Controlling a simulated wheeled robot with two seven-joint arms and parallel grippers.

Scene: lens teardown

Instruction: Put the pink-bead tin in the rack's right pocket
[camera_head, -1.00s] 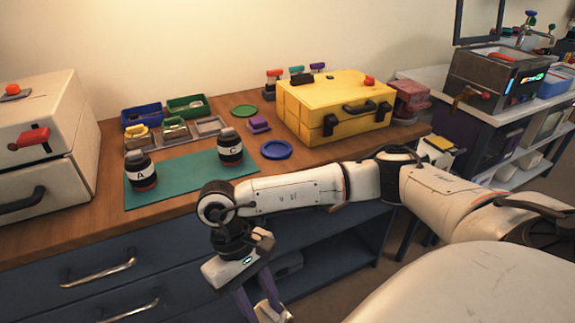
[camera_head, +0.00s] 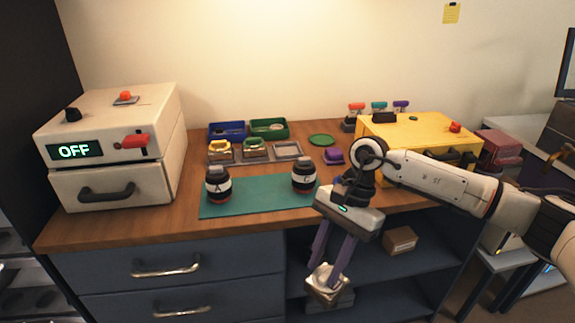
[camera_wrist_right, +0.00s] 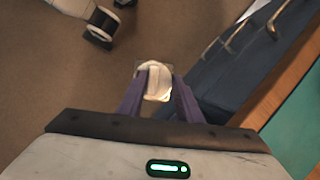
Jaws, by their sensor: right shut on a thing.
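My right gripper (camera_head: 328,270) is shut on a small pale metal tin (camera_head: 326,288), in front of the counter and below its top, by the open shelves. The tin is slightly tilted; its bead colour cannot be made out. In the right wrist view the tin (camera_wrist_right: 157,84) sits between the purple fingers of my right gripper (camera_wrist_right: 157,92). The grey rack (camera_head: 273,158) is on the counter behind the green mat. Its left pocket holds a yellow-marked tin (camera_head: 220,150), its middle pocket a green-marked tin (camera_head: 255,147). Its right pocket (camera_head: 287,150) looks empty. My left gripper is not in view.
Black jars A (camera_head: 218,185) and C (camera_head: 304,176) stand on the green mat (camera_head: 258,200). Blue (camera_head: 226,138) and green (camera_head: 268,138) bins are behind the rack. A purple block (camera_head: 333,156) is to its right, and a yellow case (camera_head: 400,130) stands farther right.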

